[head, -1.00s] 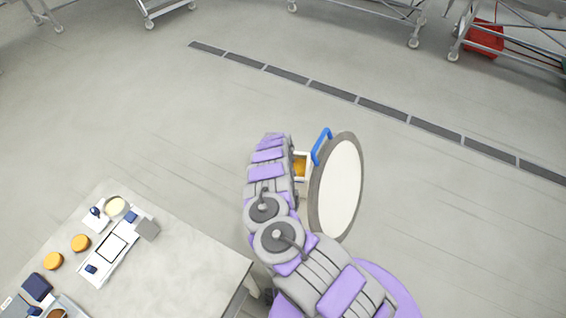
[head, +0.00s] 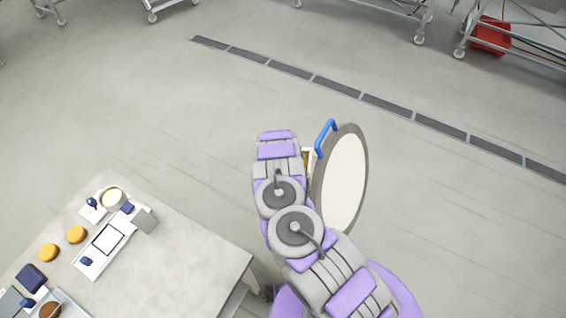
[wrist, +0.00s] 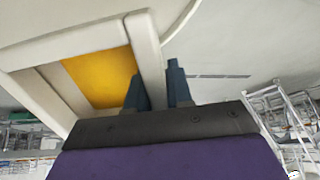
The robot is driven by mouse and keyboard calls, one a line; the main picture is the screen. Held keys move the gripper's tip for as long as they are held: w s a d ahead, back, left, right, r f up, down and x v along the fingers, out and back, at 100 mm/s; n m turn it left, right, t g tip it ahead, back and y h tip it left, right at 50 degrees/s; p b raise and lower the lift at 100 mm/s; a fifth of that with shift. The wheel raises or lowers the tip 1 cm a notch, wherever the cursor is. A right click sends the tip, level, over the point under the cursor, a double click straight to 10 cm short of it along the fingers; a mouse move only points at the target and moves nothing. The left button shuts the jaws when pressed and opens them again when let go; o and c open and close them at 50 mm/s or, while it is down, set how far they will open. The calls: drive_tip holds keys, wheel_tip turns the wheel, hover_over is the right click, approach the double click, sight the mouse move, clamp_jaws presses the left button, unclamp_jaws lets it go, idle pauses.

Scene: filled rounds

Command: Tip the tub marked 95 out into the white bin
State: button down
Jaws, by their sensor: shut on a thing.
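My gripper (wrist: 156,76) shows in the wrist view with its two dark fingers on either side of a pale wall. It is shut on that wall of a white box-shaped tub (wrist: 145,40), which has a flat orange-yellow area inside. In the head view only a sliver of the tub (head: 309,156) shows between my arm and a large disc. My gripper is hidden there behind my arm. I can read no number on the tub, so I cannot tell if it is the one marked 95. I cannot make out a white bin for certain.
A large cream disc (head: 345,178) with a grey rim and blue handle (head: 323,138) stands right of my arm. The table (head: 190,260) at lower left holds a cream bowl (head: 112,197), orange rounds (head: 76,235) and a white tray-like device (head: 88,265).

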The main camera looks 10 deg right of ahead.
drive_tip(key=shift+d+f+b, duration=0.1)
drive_tip(key=shift+d+b, duration=0.7)
drive_tip(key=shift+b, duration=0.05)
drive_tip(key=shift+s+t+b, duration=0.15)
drive_tip(key=shift+t+b, duration=0.15)
drive_tip(key=shift+b, duration=0.25)
drive_tip(key=shift+a+f+h+b, duration=0.1)
drive_tip(key=shift+a+h+b, duration=0.25)
drive_tip(key=shift+b, duration=0.5)
drive_tip(key=shift+d+b, duration=0.4)
drive_tip(key=shift+b, duration=0.5)
drive_tip(key=shift+d+f+t+b, duration=0.1)
drive_tip(key=shift+d+t+b, duration=0.15)
drive_tip(key=shift+b, duration=0.35)
drive_tip(key=shift+s+a, duration=0.1)
drive_tip(key=shift+a+b, duration=0.1)
drive_tip(key=shift+b, duration=0.45)
